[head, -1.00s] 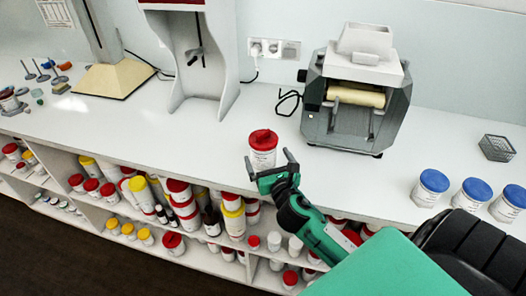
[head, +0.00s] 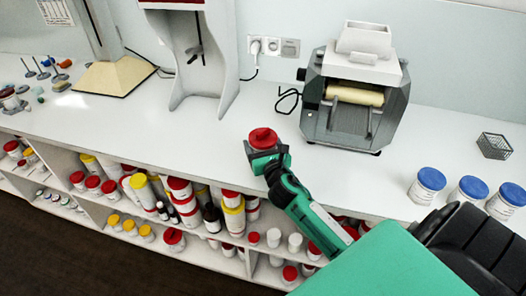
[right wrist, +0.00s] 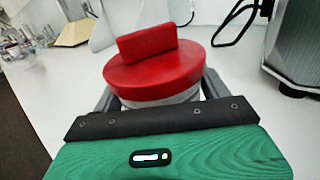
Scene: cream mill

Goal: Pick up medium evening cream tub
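A white tub with a red lid and a raised red grip (head: 263,138) stands on the counter near its front edge. My right gripper (head: 267,151) is at this tub, with one finger on each side of it. In the right wrist view the red lid (right wrist: 155,68) fills the middle, and the grey fingers of the gripper (right wrist: 160,92) flank the tub. The fingers look spread about as wide as before, so the gripper seems open around the tub. The tub's label is hidden. My left gripper is not in view.
A grey roller machine (head: 355,100) stands behind and right of the tub. Three blue-lidded tubs (head: 427,186) and a wire basket (head: 494,146) are at the right. Shelves below the counter (head: 215,138) hold many tubs and bottles.

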